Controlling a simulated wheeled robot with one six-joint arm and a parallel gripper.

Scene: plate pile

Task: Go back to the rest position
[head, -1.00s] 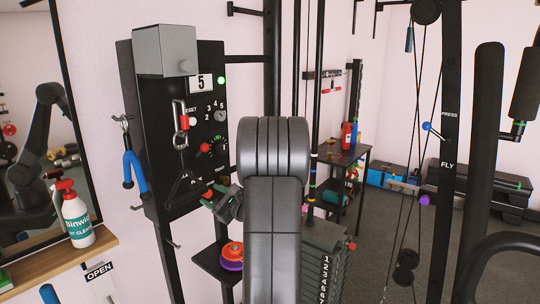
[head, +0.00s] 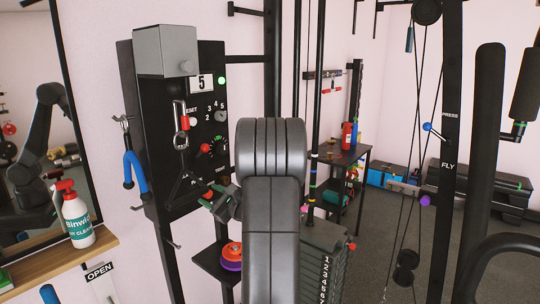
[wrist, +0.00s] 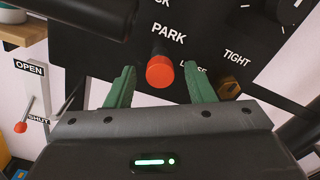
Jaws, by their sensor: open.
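My gripper (head: 218,202) is in front of the lower part of the black control panel (head: 184,170), partly hidden by my arm in the head view. In the wrist view its two green fingers (wrist: 160,88) are apart, with nothing held between them. A red-orange knob (wrist: 160,72) on a dark stem shows between and beyond the fingertips, under the word PARK. I cannot tell whether either finger touches it.
A weight stack (head: 325,265) stands close to the right of my arm. Orange and purple plates (head: 232,256) lie on a low black shelf below the gripper. A spray bottle (head: 76,217) stands on a wooden ledge at left. Grey floor is open at right.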

